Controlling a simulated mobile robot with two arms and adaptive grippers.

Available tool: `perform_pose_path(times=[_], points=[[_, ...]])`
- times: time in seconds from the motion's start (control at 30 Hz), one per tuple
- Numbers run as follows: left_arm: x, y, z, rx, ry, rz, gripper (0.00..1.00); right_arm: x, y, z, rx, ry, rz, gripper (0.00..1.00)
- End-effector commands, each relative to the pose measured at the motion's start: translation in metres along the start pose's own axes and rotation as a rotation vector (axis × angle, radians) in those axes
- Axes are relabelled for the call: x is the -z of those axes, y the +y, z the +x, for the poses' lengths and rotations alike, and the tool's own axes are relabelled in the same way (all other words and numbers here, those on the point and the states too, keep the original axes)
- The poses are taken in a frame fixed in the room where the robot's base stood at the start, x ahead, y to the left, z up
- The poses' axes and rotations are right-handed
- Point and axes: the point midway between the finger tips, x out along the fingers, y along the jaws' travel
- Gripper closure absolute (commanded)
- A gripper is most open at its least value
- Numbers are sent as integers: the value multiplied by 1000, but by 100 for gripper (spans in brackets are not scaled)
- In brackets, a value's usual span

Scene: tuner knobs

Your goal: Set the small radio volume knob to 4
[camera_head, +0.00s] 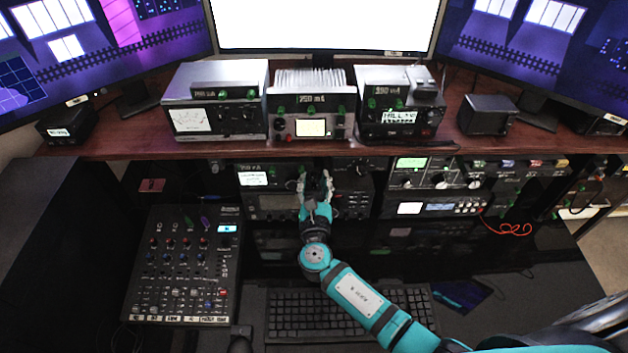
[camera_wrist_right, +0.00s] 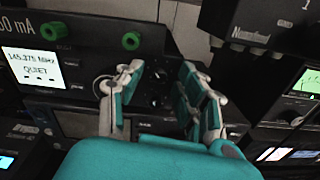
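The small radio (camera_head: 282,179) is a black unit on the lower shelf with a white lit display at its left. In the right wrist view its display (camera_wrist_right: 32,68) reads about 145.375 MHz and QUIET. A larger round knob (camera_wrist_right: 103,85) is partly covered by my left-hand finger. Two small dark knobs, an upper one (camera_wrist_right: 158,75) and a lower one (camera_wrist_right: 155,101), show between the fingers; I cannot read their markings or tell which is volume. My right gripper (camera_head: 315,177) is open in front of the panel, also in the wrist view (camera_wrist_right: 161,72). Contact is unclear. My left gripper is out of view.
Another device (camera_head: 432,173) with a green display stands right of the radio. More equipment (camera_head: 310,105) stands on the wooden shelf (camera_head: 100,140) above. A mixer (camera_head: 182,265) is at the left and a keyboard (camera_head: 300,315) lies below my arm. Green knobs (camera_wrist_right: 131,40) sit above the gripper.

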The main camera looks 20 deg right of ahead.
Motion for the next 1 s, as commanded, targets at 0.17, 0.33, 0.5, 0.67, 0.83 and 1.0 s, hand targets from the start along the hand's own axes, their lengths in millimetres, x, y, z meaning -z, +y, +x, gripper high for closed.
perform_pose_path(times=[0.17,0.33,0.5,0.67,0.83,1.0], points=[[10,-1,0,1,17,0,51,0,0,0,0,0,1,63],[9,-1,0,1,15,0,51,0,0,0,0,0,1,84],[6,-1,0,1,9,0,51,0,0,0,0,0,1,100],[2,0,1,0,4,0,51,1,0,0,0,-1,5,100],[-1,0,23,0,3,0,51,6,-1,0,0,-2,148,100],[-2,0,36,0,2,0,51,3,-1,0,1,-2,301,100]])
